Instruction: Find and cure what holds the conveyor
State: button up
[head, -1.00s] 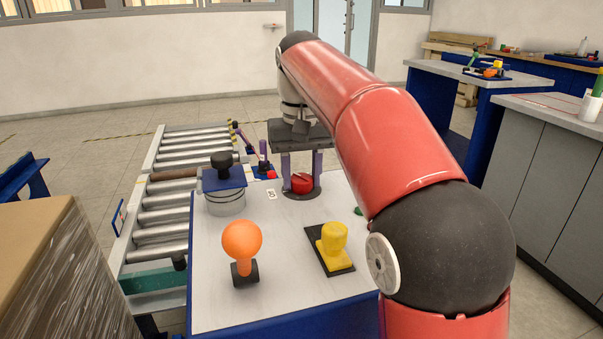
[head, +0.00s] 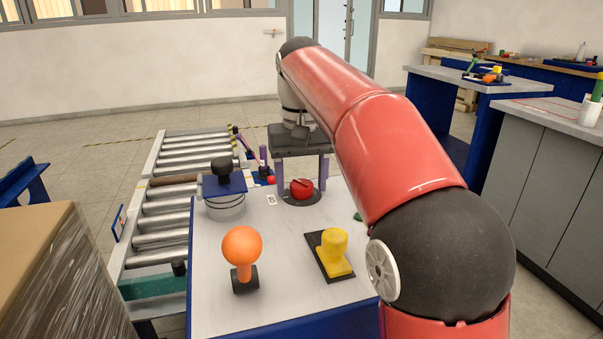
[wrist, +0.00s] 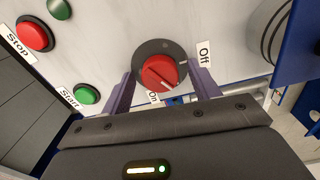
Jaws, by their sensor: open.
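The conveyor (head: 160,217) has metal rollers and stands left of the control bench (head: 215,290). A brown bar (head: 174,180) lies across it among the rollers. My gripper (head: 302,176) is open at the red rotary switch (head: 301,190), with one finger on either side. In the wrist view, the open gripper (wrist: 163,88) straddles the red switch (wrist: 158,72). An "On" label (wrist: 153,97) is near the gripper and an "Off" label (wrist: 203,53) at upper right. Whether the fingers touch the switch is unclear. A red Stop button (wrist: 34,34) and green Start button (wrist: 86,94) sit to the left.
A wrapped box (head: 60,285) is at lower left. Grey cabinets (head: 545,170) stand at right.

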aim_at(302, 182)
jog(key=shift+r, duration=3.75)
